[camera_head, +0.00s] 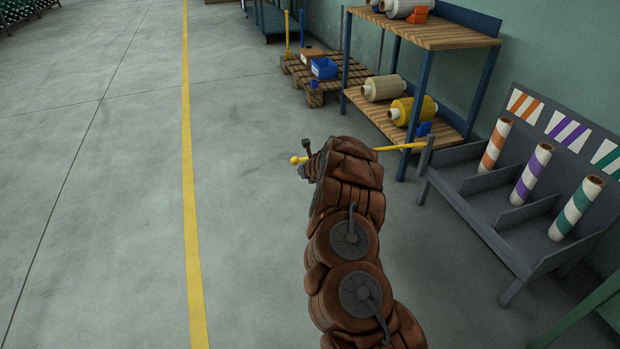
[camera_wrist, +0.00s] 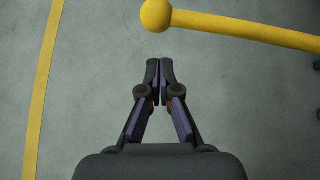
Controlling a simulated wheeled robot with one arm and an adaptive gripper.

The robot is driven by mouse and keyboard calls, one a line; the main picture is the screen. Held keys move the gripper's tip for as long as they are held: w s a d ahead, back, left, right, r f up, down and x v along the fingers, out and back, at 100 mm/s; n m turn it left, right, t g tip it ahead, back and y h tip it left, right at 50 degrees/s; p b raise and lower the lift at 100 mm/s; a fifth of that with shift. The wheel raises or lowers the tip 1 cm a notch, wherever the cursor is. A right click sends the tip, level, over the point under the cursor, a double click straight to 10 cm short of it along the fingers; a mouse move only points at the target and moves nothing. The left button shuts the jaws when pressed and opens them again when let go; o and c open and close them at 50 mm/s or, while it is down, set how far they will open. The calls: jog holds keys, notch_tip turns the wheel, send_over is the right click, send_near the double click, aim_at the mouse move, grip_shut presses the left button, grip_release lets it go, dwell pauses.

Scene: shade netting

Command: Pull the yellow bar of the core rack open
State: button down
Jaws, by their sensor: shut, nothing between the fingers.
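The yellow bar (camera_head: 400,147) sticks out to the left from a post at the left end of the grey core rack (camera_head: 478,228). Its round yellow ball end (camera_head: 294,160) shows just left of my arm, which hides the bar's middle. In the wrist view the ball (camera_wrist: 157,15) is at the top and the bar (camera_wrist: 245,30) runs off to the right. My gripper (camera_wrist: 159,62) is shut and empty, its fingertips just below the ball in the picture, with a gap between. In the head view my gripper (camera_head: 307,160) is mostly hidden by my arm.
Three striped rolls (camera_head: 532,172) stand in the rack's bays. A shelf unit (camera_head: 410,60) with rolls of material stands behind, and a pallet (camera_head: 318,82) with a blue bin lies beyond. The floor left of my arm is open, with a yellow line (camera_head: 190,200).

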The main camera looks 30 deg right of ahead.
jog(key=f+p+v, duration=0.1)
jog(key=v, duration=1)
jog(key=shift+s, duration=0.4)
jog(key=shift+r, duration=0.1)
